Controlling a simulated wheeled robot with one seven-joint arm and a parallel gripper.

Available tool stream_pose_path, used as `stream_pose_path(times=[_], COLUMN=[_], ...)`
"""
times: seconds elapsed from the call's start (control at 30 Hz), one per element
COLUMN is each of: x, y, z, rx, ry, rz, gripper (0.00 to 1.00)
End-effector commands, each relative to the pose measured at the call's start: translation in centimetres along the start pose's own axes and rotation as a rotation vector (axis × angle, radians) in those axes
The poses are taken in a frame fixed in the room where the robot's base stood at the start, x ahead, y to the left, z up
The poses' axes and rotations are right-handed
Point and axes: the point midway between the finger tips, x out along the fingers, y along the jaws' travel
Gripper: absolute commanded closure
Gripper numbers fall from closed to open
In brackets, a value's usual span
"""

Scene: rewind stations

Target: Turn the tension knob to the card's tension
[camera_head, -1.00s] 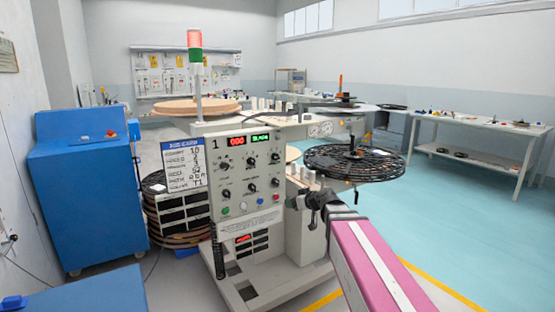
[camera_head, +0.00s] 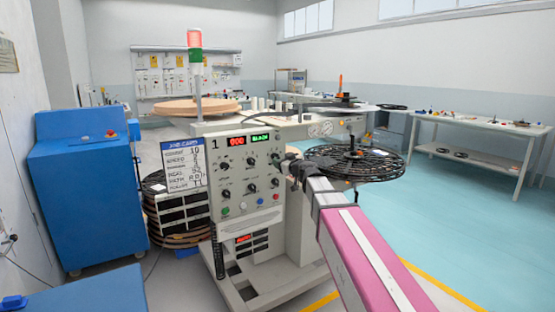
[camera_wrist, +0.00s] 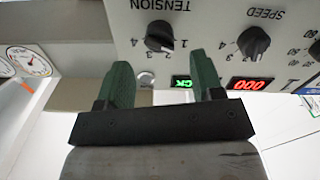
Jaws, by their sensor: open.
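The tension knob (camera_wrist: 160,36) is black and sits under the "TENSION" label, upside down in the wrist view. It also shows at the panel's upper right in the head view (camera_head: 276,159). Its exact setting is too small to read. My gripper (camera_wrist: 160,65) is open and empty, its two green fingers pointing at the panel. The knob lies just beyond the fingertips, roughly centred between them; I see no contact. In the head view my gripper (camera_head: 289,163) is right beside the panel's right edge. The job card (camera_head: 184,164) stands left of the panel; its handwriting is not clearly legible.
The speed knob (camera_wrist: 254,42) is beside the tension knob. A red display (camera_wrist: 250,84) reads 000; a green display (camera_wrist: 182,82) is partly hidden by a finger. Dial gauges (camera_head: 320,129) and a black reel (camera_head: 354,162) are to the right of the panel.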

Motion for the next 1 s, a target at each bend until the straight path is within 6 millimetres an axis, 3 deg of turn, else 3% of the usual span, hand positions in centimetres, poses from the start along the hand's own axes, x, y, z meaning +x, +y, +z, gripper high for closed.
stream_pose_path(times=[0.03,0.2,0.57,0.6,0.73,1.0], x=[1.4,3.7,4.3,4.3,4.3,4.3], y=[0.1,0.1,0.0,0.0,0.0,0.0], z=[0.0,0.0,0.0,0.0,0.0,0.0], rx=[0.0,0.0,0.0,0.0,0.0,0.013], ry=[0.0,0.0,0.0,0.0,0.0,0.0], rz=[-0.001,-0.001,0.0,0.0,-0.001,-0.001], gripper=[0.39,0.39,0.39,0.46,0.88,0.88])
